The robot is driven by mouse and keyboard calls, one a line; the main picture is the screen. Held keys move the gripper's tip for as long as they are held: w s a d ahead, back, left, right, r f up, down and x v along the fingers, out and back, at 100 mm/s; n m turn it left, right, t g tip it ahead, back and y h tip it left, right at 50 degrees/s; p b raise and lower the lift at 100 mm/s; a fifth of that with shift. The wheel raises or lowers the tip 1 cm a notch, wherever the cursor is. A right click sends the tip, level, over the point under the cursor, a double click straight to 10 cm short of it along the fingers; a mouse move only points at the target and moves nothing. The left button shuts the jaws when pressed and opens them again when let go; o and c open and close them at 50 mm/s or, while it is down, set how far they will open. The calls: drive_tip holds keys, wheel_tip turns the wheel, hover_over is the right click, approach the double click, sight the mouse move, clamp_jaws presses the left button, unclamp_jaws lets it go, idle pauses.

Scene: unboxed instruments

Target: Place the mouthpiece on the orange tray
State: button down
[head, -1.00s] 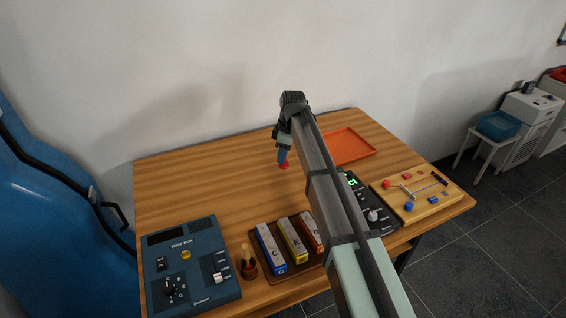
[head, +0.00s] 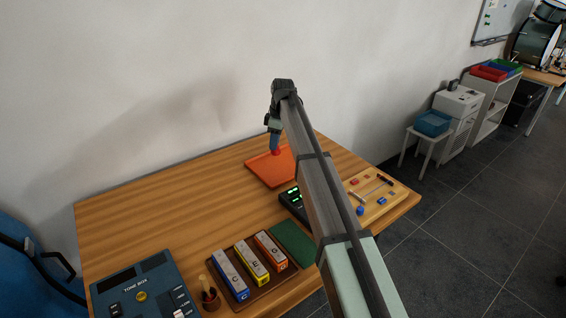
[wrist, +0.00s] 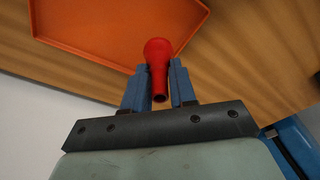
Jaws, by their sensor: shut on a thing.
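The red mouthpiece (wrist: 158,52) is held between the blue fingers of my gripper (wrist: 158,76) in the wrist view, its flared end pointing away from the palm. In the head view my gripper (head: 275,145) is at the back of the table, with the red mouthpiece (head: 276,153) at its lower end. I cannot tell how high the mouthpiece is above the tray. My arm hides part of the table.
A dark device (head: 292,203) and a wooden board with coloured pieces (head: 378,195) lie right. The table's left back is clear.

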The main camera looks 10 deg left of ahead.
drive_tip(key=w+a, duration=0.1)
drive_tip(key=w, duration=0.3)
hover_over(272, 168)
drive_tip(key=shift+d+f, duration=0.15)
drive_tip(key=shift+f, duration=1.45)
drive_tip(key=shift+d+f, duration=0.15)
drive_tip(key=shift+f, duration=1.4)
drive_tip(key=shift+d+f, duration=0.15)
drive_tip(key=shift+f, duration=1.45)
drive_tip(key=shift+f, duration=0.1)
drive_tip(key=c, duration=0.9)
unclamp_jaws()
wheel_tip(272, 168, up, 12)
drive_tip(key=d, duration=0.1)
drive_tip(key=shift+d, duration=0.4)
